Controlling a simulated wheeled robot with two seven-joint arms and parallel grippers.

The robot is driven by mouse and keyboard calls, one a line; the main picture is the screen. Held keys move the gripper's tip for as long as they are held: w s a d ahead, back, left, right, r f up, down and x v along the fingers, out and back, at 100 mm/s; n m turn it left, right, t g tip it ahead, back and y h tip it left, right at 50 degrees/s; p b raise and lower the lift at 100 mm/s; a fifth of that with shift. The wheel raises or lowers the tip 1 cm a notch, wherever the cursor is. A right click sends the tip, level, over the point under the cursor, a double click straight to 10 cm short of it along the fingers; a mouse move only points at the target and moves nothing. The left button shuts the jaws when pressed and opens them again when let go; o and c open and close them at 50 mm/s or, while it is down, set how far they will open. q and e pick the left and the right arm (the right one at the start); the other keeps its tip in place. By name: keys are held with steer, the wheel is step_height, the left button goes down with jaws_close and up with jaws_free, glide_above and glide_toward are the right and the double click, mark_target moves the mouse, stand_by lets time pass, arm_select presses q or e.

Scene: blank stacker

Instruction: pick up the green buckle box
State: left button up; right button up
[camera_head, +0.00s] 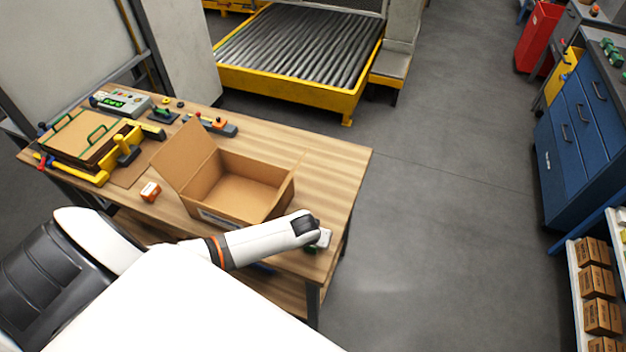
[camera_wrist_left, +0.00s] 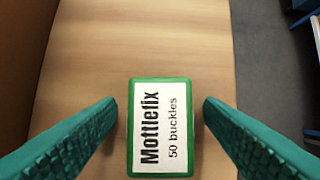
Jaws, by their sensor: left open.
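The green buckle box (camera_wrist_left: 160,128) lies on the wooden table in the left wrist view. It has a white label reading "Mottlefix 50 buckles" and a green rim. My left gripper (camera_wrist_left: 160,103) is open, with one teal finger on each side of the box and a gap on both sides. The fingers appear apart from the box. In the head view my left arm reaches over the table's near right corner, and its wrist hides most of the box and the fingers. My right gripper is not in view.
An open cardboard box (camera_head: 240,206) stands on the table (camera_head: 341,170) just beyond my left arm. Clamps, a clipboard and a device with a green display crowd the table's left end. The table edge is close to the right.

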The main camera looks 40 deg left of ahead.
arm_select(q)
steer(key=shift+f, duration=0.2)
steer(key=c, duration=1.1)
steer(key=shift+c, duration=0.2)
steer(key=shift+r, duration=0.15)
